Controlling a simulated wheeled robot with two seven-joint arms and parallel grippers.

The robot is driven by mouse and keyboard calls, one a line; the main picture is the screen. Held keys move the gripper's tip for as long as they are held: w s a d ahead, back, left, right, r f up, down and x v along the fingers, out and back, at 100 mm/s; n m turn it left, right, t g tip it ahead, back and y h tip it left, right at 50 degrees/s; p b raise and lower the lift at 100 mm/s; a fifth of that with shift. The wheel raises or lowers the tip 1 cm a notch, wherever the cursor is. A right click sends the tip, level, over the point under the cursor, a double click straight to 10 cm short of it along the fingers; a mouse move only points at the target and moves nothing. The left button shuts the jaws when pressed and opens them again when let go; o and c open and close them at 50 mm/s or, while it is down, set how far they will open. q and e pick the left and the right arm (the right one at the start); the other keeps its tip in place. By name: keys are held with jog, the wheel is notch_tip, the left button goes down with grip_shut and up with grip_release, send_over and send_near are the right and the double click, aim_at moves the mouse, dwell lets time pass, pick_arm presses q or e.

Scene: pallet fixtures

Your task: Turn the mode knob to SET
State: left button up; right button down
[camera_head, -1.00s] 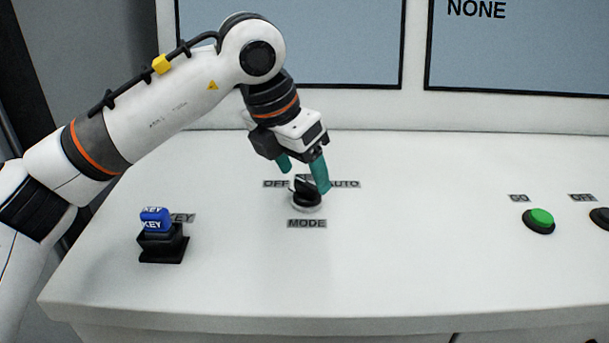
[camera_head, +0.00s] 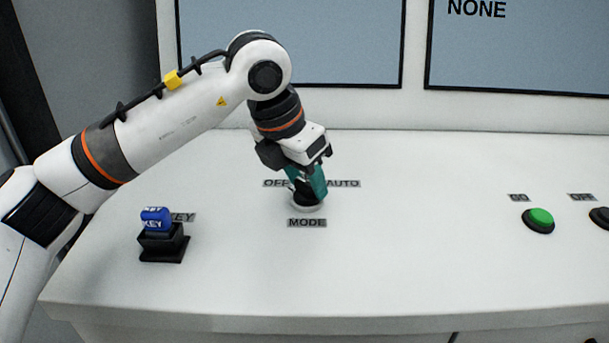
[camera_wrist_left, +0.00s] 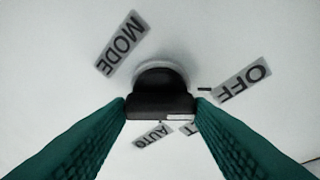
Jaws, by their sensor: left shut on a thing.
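The mode knob (camera_head: 306,201) is black on a pale round base, on the white console behind the MODE label (camera_head: 307,223). My left gripper (camera_head: 308,190) comes down on it from above, its green fingers shut on the knob's grip bar. In the left wrist view the knob (camera_wrist_left: 160,95) sits between the two fingertips (camera_wrist_left: 160,108), one on each side. The OFF label (camera_head: 275,183) and AUTO label (camera_head: 344,184) show to either side; the SET label is mostly hidden behind the gripper. The knob's pointer setting cannot be made out. My right gripper is not in view.
A blue key block (camera_head: 155,218) sits in a black holder (camera_head: 163,246) at the left of the console. A green button (camera_head: 538,220) and a dark button (camera_head: 601,217) are at the right. Screens stand behind. The console between knob and green button is clear.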

pick_arm(q)
jog(key=shift+m, duration=0.3)
jog(key=m+g, duration=0.1)
jog(key=m, duration=0.1)
jog(key=shift+w+m+h+p, duration=0.1)
jog(key=shift+m+h+p, duration=0.25)
jog(key=shift+m+h, duration=0.05)
jog(key=m+g+p, duration=0.1)
jog(key=m, duration=0.1)
jog(key=m+p, duration=0.1)
jog(key=m, duration=0.2)
jog(key=shift+w+g+h, duration=0.1)
jog(key=shift+g+h, duration=0.2)
jog(key=shift+g, duration=0.1)
jog(key=o, duration=1)
jog(key=shift+a, duration=0.1)
jog(key=v, duration=1.2)
jog(key=shift+b, duration=0.3)
jog(key=shift+w+r, duration=0.1)
jog(key=shift+w, duration=0.05)
